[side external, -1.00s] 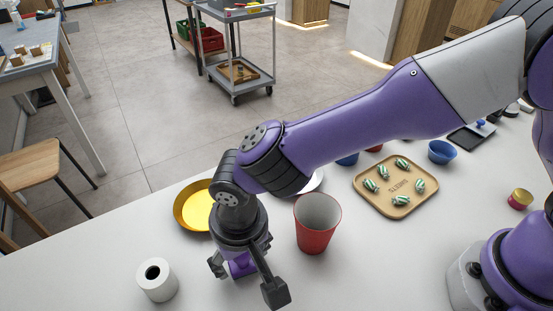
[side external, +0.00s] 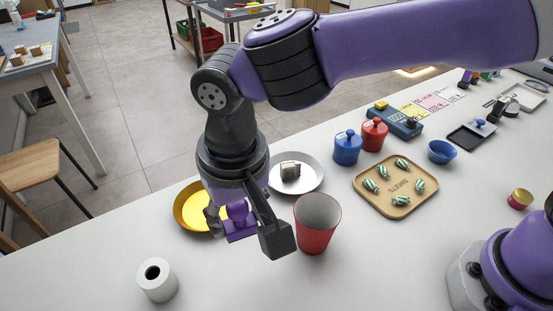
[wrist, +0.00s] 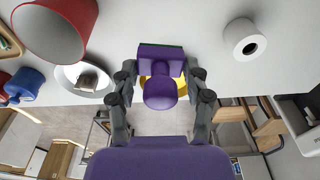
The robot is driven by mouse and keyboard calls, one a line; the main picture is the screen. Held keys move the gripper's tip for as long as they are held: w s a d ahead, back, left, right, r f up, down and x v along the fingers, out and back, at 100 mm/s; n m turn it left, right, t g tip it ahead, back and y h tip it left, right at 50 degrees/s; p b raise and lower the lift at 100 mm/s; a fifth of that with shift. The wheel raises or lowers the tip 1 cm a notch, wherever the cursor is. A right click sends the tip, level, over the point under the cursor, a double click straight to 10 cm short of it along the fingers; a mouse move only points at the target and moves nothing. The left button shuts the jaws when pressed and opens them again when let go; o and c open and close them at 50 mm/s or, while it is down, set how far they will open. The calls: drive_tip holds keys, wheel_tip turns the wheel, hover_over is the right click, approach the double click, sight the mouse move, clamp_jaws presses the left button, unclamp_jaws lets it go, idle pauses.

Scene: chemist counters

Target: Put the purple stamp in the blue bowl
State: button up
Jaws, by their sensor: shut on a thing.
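My gripper (side external: 238,222) is shut on the purple stamp (side external: 240,228) and holds it above the counter, in front of the yellow bowl. In the wrist view the stamp (wrist: 160,88) sits between the two fingers, its round knob toward the camera and its block base beyond. The small blue bowl (side external: 442,152) stands empty on the right part of the counter, beyond the tray of sweets. It is well apart from my gripper and does not show in the wrist view.
A red cup (side external: 317,225) stands just right of my gripper. A white plate (side external: 312,178), yellow bowl (side external: 186,212), sweets tray (side external: 408,207), blue jar (side external: 347,148), red jar (side external: 373,134) and stamp pad (side external: 470,136) lie around. A white roll (side external: 157,280) stands front left.

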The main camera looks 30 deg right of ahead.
drive_tip(key=w+d+r+m, duration=0.1)
drive_tip(key=w+d+m, duration=0.2)
drive_tip(key=d, duration=0.4)
drive_tip(key=w+d+r+m, duration=0.2)
drive_tip(key=w+d+m, duration=0.1)
drive_tip(key=d, duration=0.4)
drive_tip(key=m+g+h, duration=0.1)
drive_tip(key=m, duration=0.9)
hover_over(440, 154)
drive_tip(key=a, duration=0.1)
drive_tip(key=f, duration=0.5)
drive_tip(key=shift+s+f, duration=0.25)
drive_tip(key=shift+f, duration=2)
